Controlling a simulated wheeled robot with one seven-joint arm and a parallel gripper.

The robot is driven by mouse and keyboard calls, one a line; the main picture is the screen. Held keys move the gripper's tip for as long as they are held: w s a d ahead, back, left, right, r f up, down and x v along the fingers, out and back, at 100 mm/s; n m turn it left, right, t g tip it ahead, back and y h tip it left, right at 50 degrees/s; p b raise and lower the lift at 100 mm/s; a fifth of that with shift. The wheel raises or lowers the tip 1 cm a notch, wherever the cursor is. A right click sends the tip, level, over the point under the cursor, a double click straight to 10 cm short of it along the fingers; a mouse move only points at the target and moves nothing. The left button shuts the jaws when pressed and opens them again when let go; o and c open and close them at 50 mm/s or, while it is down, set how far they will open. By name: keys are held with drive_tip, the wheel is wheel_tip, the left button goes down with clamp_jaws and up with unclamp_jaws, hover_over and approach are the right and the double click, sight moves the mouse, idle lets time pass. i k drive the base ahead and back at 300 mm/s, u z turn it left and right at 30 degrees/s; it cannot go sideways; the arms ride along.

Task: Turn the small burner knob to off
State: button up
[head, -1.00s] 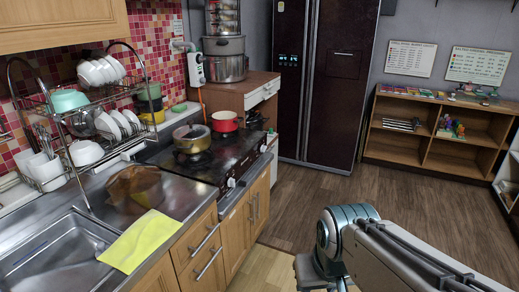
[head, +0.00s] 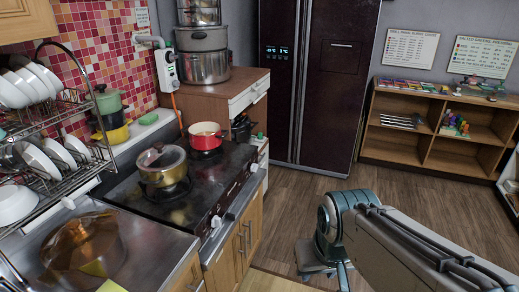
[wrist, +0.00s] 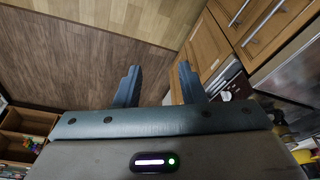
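The black stove (head: 140,197) stands along the left counter, with white knobs on its front edge. A larger-looking near knob (head: 216,221) and a far knob (head: 254,167) show in the head view; I cannot tell which is the small burner's knob or how either is set. A lidded yellowish pot (head: 162,170) sits on the near burner, and a red pot (head: 206,141) sits farther back. In the wrist view my gripper (wrist: 160,67) is open and empty, its fingers apart over the floor. It is away from the knobs.
A dish rack (head: 75,110) and a covered brown pan (head: 84,250) stand on the counter at left. A wooden cabinet (head: 215,92) adjoins the stove's far end, with a dark fridge (head: 320,80) behind.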

sight(254, 168)
drive_tip(key=z, duration=0.1)
drive_tip(key=i, duration=1.45)
